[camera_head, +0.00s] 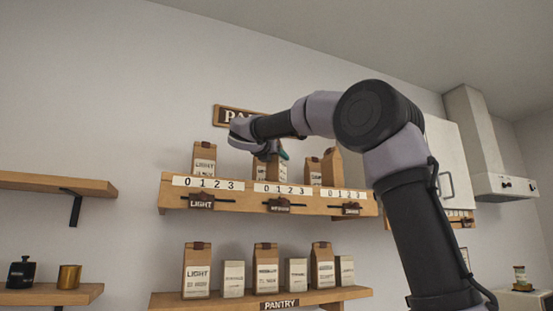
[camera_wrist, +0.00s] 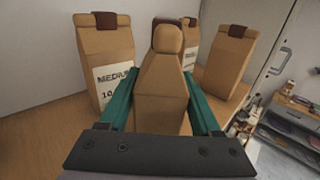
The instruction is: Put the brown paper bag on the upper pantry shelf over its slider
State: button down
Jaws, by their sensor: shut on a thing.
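My gripper (camera_head: 272,153) is over the middle of the upper pantry shelf (camera_head: 170,200). Its teal fingers are shut on a brown paper bag (camera_wrist: 160,97), which is upright between them in the wrist view. In the head view this bag (camera_head: 277,172) is partly hidden by the gripper, above the MEDIUM slider (camera_head: 278,206). I cannot tell whether its base touches the shelf. A brown bag labelled MEDIUM (camera_wrist: 104,62) stands close beside it on the left in the wrist view. The LIGHT slider (camera_head: 202,202) and a third slider (camera_head: 350,209) are on the shelf front.
A LIGHT bag (camera_head: 203,160) stands at the upper shelf's left, and brown bags (camera_head: 332,167) stand to the right. The lower pantry shelf (camera_head: 210,299) holds several bags and packets. A range hood (camera_head: 470,150) and white cabinet (camera_head: 448,160) are at right.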

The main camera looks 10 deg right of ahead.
jog(key=shift+c, duration=0.4)
grip_release()
jog(key=shift+f, duration=0.1)
jog(key=v, duration=1.2)
